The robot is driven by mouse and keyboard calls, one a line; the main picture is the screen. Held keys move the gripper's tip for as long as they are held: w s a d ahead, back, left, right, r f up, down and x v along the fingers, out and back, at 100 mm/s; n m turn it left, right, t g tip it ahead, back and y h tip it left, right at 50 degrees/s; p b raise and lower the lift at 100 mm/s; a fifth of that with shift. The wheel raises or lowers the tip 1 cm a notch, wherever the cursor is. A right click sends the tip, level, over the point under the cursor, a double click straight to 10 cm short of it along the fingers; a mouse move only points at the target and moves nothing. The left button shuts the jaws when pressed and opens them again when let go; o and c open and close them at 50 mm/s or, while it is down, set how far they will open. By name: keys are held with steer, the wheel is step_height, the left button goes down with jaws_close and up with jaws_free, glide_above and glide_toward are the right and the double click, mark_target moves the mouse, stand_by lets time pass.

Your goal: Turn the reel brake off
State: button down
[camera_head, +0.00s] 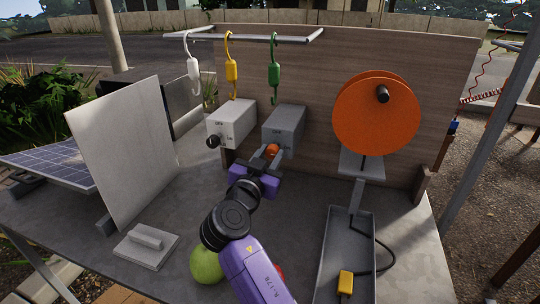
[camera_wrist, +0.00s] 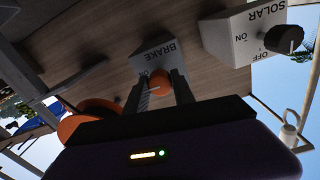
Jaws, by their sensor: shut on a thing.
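The grey brake box (camera_head: 284,124) stands against the wooden back panel. My gripper (camera_head: 271,154) is shut on this knob, one finger on each side. I cannot tell which mark the knob points to, as the fingers cover part of it. The orange reel (camera_head: 365,118) stands to the right on a grey stand.
A white solar box (camera_head: 232,122) with a black knob stands close on the left. White, yellow and green hooks (camera_head: 275,70) hang above from a rail. A leaning white panel (camera_head: 125,150), a green fruit (camera_head: 205,264) and a grey tray (camera_head: 333,285) with a yellow plug (camera_head: 346,282) are on the table.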

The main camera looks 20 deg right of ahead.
steer(key=shift+n, duration=0.3)
steer(key=n, duration=0.3)
steer(key=shift+n+b, duration=0.35)
steer(key=shift+n, duration=0.05)
steer(key=n+p, duration=0.1)
steer(key=n, duration=0.3)
steer(key=shift+n, duration=0.3)
steer(key=n+p, duration=0.2)
steer(key=n, duration=0.3)
steer(key=shift+r, duration=0.1)
steer(key=shift+n+p, duration=1.2)
steer(key=shift+n, duration=0.8)
steer(key=c, duration=1.1)
jaws_free()
steer(key=shift+o, duration=0.2)
